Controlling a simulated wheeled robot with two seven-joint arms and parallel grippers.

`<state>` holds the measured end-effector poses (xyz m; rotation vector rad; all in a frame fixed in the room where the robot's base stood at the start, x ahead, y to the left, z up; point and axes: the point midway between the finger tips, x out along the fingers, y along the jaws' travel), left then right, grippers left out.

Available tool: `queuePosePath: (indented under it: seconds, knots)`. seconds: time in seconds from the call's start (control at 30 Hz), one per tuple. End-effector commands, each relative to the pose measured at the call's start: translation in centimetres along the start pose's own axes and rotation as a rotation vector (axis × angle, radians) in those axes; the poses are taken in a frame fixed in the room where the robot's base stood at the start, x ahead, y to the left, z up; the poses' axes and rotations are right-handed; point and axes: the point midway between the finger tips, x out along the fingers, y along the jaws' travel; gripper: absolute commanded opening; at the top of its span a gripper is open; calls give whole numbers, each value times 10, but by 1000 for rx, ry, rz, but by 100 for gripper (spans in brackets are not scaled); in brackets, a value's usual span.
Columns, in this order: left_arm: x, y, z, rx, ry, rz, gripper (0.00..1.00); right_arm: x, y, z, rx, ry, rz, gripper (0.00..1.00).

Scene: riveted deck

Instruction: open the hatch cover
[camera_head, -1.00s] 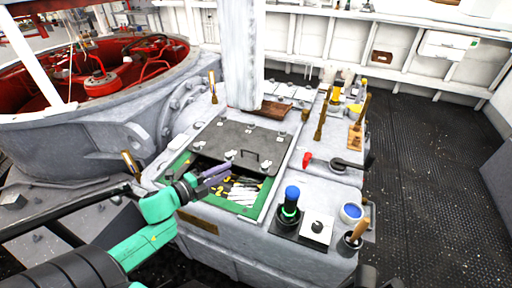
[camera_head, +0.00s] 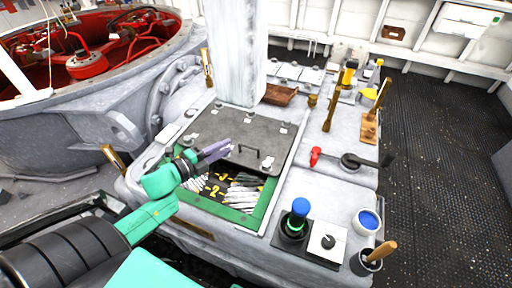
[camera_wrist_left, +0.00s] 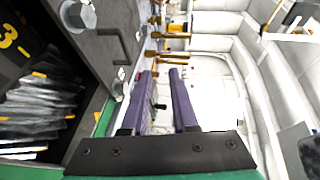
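The hatch cover (camera_head: 228,127) is a dark grey plate with several bolts and a small black bar handle (camera_head: 252,155). It covers the rear part of a green-rimmed opening (camera_head: 253,219). The front part is uncovered and shows dark, yellow-marked and silvery contents. My left gripper (camera_head: 224,147) is at the cover's front-left edge, left of the handle. In the left wrist view, its two purple fingers (camera_wrist_left: 160,75) are apart with nothing between them. The cover (camera_wrist_left: 85,45) and handle (camera_wrist_left: 107,32) lie left of the fingers there. Whether the fingers touch the cover I cannot tell. My right gripper is not visible.
A white post (camera_head: 234,55) stands behind the cover. Right of the opening are a blue-topped cylinder (camera_head: 299,211), a white knob plate (camera_head: 327,241), a blue-filled cup (camera_head: 368,220) and a red-knobbed lever (camera_head: 316,155). Dark floor (camera_head: 440,150) is clear at right.

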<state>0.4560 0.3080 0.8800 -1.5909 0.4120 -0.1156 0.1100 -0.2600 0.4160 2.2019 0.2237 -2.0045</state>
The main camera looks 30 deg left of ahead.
Motion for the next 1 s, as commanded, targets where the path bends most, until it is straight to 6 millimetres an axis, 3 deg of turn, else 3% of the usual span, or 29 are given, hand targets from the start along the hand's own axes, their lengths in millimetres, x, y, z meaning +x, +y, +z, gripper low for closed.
queuePosePath:
  seconds: [0.1,0.33,0.57,1.0]
  knots:
    - [6,31,2,0,0,0,27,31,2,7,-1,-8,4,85]
    - [12,68,5,0,0,0,27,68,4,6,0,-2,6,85]
    - [32,63,5,2,1,-4,27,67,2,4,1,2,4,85]
    - [129,62,5,0,0,-3,27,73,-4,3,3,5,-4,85]
